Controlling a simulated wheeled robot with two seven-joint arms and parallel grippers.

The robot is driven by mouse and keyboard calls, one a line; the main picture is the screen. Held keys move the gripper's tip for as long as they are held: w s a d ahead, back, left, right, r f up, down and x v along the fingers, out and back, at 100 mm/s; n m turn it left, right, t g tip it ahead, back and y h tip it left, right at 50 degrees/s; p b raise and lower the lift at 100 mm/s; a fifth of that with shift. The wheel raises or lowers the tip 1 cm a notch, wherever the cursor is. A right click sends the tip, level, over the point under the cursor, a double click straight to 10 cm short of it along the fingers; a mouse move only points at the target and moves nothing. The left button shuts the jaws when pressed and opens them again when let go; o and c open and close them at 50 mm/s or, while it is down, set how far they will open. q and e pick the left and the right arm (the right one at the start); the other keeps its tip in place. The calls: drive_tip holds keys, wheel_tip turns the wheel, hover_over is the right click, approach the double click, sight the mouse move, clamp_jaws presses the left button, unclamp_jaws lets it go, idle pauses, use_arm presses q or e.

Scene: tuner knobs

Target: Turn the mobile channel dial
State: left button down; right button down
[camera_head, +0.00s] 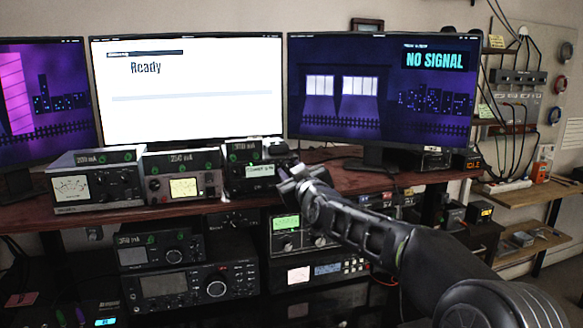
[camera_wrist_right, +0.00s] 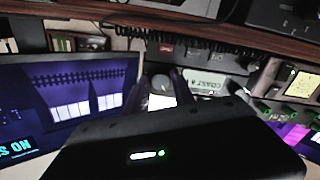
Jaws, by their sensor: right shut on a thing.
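The mobile radio (camera_head: 250,172) is a dark box with a pale green lit display, on the wooden shelf below the middle monitor. My right gripper (camera_head: 288,172) reaches in from the right and is at the right end of its front. In the right wrist view, the radio's display (camera_wrist_right: 208,82) shows partly readable letters beginning "COAST". A round grey channel dial (camera_wrist_right: 160,84) shows between the dark fingers of my right gripper (camera_wrist_right: 162,96), which is shut on it. In the head view the gripper hides the dial. My left gripper is not in view.
Two meter units, one white-dialled (camera_head: 72,187) and one yellow-lit (camera_head: 184,187), stand left of the radio. Three monitors stand behind, the middle one (camera_head: 188,110) reading "Ready". More radios (camera_head: 188,286) fill the space below the shelf edge. A coiled cord (camera_wrist_right: 180,38) hangs near the radio.

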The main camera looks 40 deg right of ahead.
drive_tip(key=shift+n+p, duration=0.3)
drive_tip(key=shift+n, duration=0.5)
drive_tip(key=c, duration=1.1)
unclamp_jaws()
drive_tip(key=shift+s, duration=0.15)
drive_tip(key=b+v, duration=0.1)
drive_tip(key=v, duration=0.6)
drive_tip(key=shift+s+a, duration=0.15)
drive_tip(key=shift+s, duration=0.1)
